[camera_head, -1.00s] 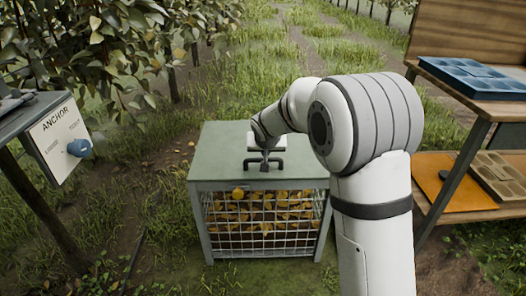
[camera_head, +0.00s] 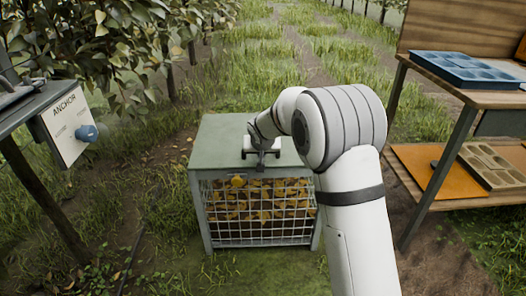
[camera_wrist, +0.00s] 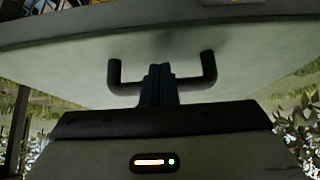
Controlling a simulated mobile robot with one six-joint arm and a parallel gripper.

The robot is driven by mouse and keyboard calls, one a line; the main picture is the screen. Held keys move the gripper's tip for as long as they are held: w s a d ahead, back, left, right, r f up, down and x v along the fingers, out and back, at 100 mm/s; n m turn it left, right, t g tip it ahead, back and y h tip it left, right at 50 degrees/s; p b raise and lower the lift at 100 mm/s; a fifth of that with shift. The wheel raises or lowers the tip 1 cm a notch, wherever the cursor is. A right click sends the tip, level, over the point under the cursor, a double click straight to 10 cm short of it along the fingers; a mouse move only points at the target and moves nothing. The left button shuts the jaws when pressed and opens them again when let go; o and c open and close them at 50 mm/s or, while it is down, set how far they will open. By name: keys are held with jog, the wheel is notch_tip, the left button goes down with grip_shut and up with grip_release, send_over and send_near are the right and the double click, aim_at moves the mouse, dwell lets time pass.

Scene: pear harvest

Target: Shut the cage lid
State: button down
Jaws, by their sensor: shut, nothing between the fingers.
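The cage (camera_head: 260,241) is a wire-fronted box with orange-yellow leaf-like contents, standing on the ground ahead of me. Its grey-green lid (camera_head: 217,148) lies flat across the top, with no gap visible along the front edge. A dark bar handle (camera_head: 276,153) is on the lid, partly hidden by my wrist; both its ends show in the wrist view (camera_wrist: 114,77). My gripper (camera_wrist: 159,78) is shut and empty, its fingertips at the middle of the handle. I cannot tell whether they touch it.
A panel marked ANCHOR (camera_head: 63,130) with a blue knob (camera_head: 87,133) stands at left. At right is a wooden shelf unit with a blue tray (camera_head: 470,70) and a tan tray (camera_head: 492,165). Grass surrounds the cage, and leafy trees stand behind left.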

jog(key=shift+r, duration=0.45)
jog(key=r+p, duration=0.2)
jog(key=shift+s+r+p, duration=0.3)
jog(key=shift+p, duration=0.05)
jog(key=s+d, duration=0.1)
jog(key=s, duration=0.9)
jog(key=s+d+r+g+h+p, duration=0.1)
jog(key=s+d+r+p, duration=0.35)
jog(key=r, duration=0.25)
jog(key=s+d+r+p, duration=0.35)
jog(key=r+p, duration=0.25)
jog(key=r, duration=0.2)
jog(key=s+d+r+g+h+p, duration=0.1)
jog(key=s+d+r+p, duration=0.2)
jog(key=d+r+p, duration=0.3)
jog(key=s+d+r+g+p, duration=0.1)
jog(key=s+d+r+p, duration=0.1)
jog(key=s+r+p, duration=0.6)
jog(key=s+d+r+m+g+y+p, duration=0.1)
jog(key=s+d+r+p, duration=0.2)
jog(key=s+r+p, duration=0.6)
jog(key=s+r, duration=0.2)
jog(key=s, duration=0.1)
jog(key=shift+r+g, duration=0.3)
jog(key=shift+r, duration=0.1)
